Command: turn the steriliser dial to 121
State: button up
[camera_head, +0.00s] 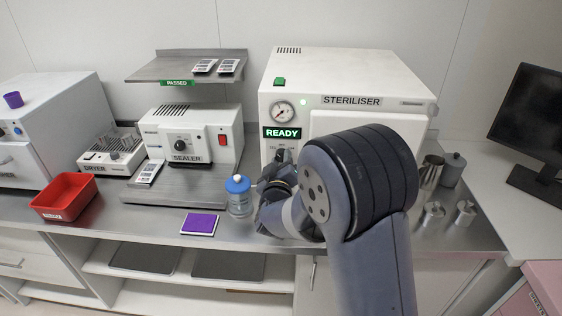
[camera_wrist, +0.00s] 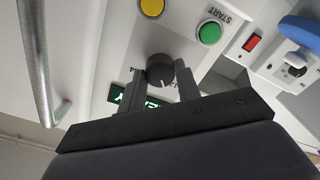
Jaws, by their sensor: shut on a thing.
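The white steriliser (camera_head: 335,60) stands at the back centre of the bench, with a lit READY display (camera_head: 282,132). Its dial (camera_wrist: 160,71) is a dark round knob with a pale pointer mark. In the wrist view, my gripper (camera_wrist: 161,78) has one finger on each side of the knob and is shut on it. The scale numbers around the knob are mostly covered or too small, so I cannot tell the setting. In the head view, my arm hides most of the dial and the lower steriliser front.
A green START button (camera_wrist: 209,33) and a yellow button (camera_wrist: 152,7) are near the dial. A door handle (camera_wrist: 37,60) sticks out on the other side. A blue-capped bottle (camera_head: 239,197) stands close to my wrist. The sealer (camera_head: 192,133) is left; metal cups (camera_head: 433,213) are right.

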jog(key=shift+n, duration=0.8)
jog(key=o, duration=1)
jog(key=shift+c, duration=0.2)
jog(key=s+b, duration=0.2)
jog(key=s, duration=0.8)
jog(key=shift+s+a, duration=0.2)
jog(key=shift+s, duration=0.2)
jog(key=shift+w, duration=0.1)
jog(key=w, duration=0.3)
jog(key=w+p, duration=0.1)
jog(key=w, duration=0.3)
jog(key=w+p, duration=0.1)
jog(key=w, duration=0.3)
jog(key=shift+d, duration=0.25)
jog(key=shift+s, duration=0.2)
